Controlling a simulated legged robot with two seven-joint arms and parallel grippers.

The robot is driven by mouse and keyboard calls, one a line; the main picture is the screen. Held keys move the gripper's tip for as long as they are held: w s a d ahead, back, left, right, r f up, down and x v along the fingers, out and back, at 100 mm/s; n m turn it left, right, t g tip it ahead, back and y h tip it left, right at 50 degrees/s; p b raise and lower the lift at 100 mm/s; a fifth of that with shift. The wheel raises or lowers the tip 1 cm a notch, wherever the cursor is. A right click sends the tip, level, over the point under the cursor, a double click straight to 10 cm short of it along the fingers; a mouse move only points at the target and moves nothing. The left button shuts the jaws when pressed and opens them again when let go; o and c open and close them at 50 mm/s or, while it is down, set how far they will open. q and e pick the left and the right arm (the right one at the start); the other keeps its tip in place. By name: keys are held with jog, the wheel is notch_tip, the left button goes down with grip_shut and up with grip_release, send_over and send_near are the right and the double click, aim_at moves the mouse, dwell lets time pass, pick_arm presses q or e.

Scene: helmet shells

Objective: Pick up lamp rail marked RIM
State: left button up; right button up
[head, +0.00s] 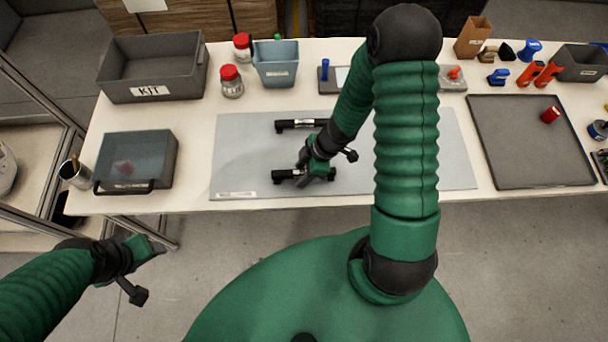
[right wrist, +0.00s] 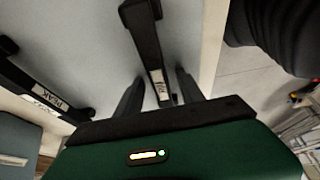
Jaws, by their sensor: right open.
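A black lamp rail (head: 289,175) lies near the front edge of the grey mat. It also shows in the right wrist view (right wrist: 143,30), with a short white label that is hard to read. A second black rail (head: 300,124) lies farther back on the mat; in the right wrist view its label (right wrist: 45,98) reads PEAK. My right gripper (head: 308,172) is open over the near rail. In the right wrist view its fingers (right wrist: 158,92) stand on either side of the labelled part. My left gripper (head: 152,250) hangs off the table's front left; its jaws are unclear.
The grey mat (head: 240,150) is otherwise clear. A KIT bin (head: 150,91), a lidded grey box (head: 155,178) and a blue-grey bin (head: 276,72) stand left and behind. A dark tray (head: 520,150) with a red piece (head: 550,115) lies at right.

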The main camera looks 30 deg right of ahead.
jog(key=shift+a, duration=0.2)
jog(key=shift+c, duration=0.7)
jog(key=shift+d, duration=0.15)
grip_shut()
